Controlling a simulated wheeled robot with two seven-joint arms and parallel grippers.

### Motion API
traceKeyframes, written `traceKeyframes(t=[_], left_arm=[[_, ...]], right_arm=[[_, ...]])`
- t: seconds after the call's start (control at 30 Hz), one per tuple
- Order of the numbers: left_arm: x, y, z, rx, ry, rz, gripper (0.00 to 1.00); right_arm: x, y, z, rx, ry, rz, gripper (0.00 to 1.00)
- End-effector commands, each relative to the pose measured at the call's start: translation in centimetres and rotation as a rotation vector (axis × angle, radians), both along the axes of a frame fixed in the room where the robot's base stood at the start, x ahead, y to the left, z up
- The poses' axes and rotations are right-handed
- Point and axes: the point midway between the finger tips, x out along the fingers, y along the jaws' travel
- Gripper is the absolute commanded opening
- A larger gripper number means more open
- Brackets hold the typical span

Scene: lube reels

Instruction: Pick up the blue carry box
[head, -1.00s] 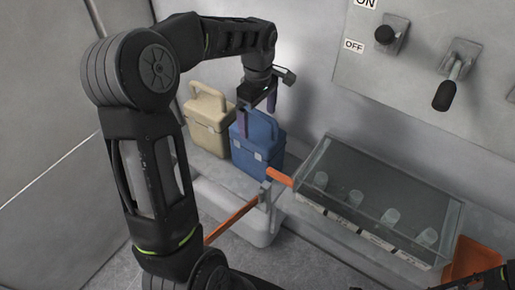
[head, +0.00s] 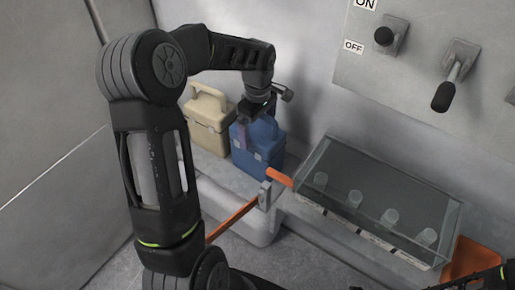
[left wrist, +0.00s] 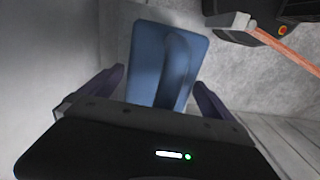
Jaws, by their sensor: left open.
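The blue carry box (head: 257,157) stands upright on the grey ledge, right of a beige box. My left gripper (head: 257,132) is over the top of the blue box, pointing down, with its fingers apart. In the left wrist view the blue box (left wrist: 167,62) and its raised handle lie between the two fingers of my left gripper (left wrist: 160,88). I cannot tell whether the fingers touch the handle. My right gripper is not clearly in view; only a dark part of my own body shows at the bottom right.
The beige box (head: 207,122) stands close on the left. An orange-handled lever (head: 235,220) is in front, and a clear-lidded case (head: 380,195) with several small cups is to the right. An orange bin (head: 478,262) sits at the far right. A wall panel with switches (head: 430,60) is behind.

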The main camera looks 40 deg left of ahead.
Motion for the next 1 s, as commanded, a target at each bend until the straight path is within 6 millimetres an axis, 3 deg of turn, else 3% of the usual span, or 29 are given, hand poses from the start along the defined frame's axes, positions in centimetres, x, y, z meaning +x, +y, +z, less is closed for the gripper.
traceKeyframes(t=[0.13,1.0], left_arm=[[0.00,0.00,0.01,0.000,0.000,0.000,0.97],[0.01,0.00,0.02,0.000,0.000,0.000,0.26]], right_arm=[[0.00,0.00,0.00,0.000,0.000,0.000,0.36],[0.00,0.00,0.00,0.000,0.000,0.000,0.36]])
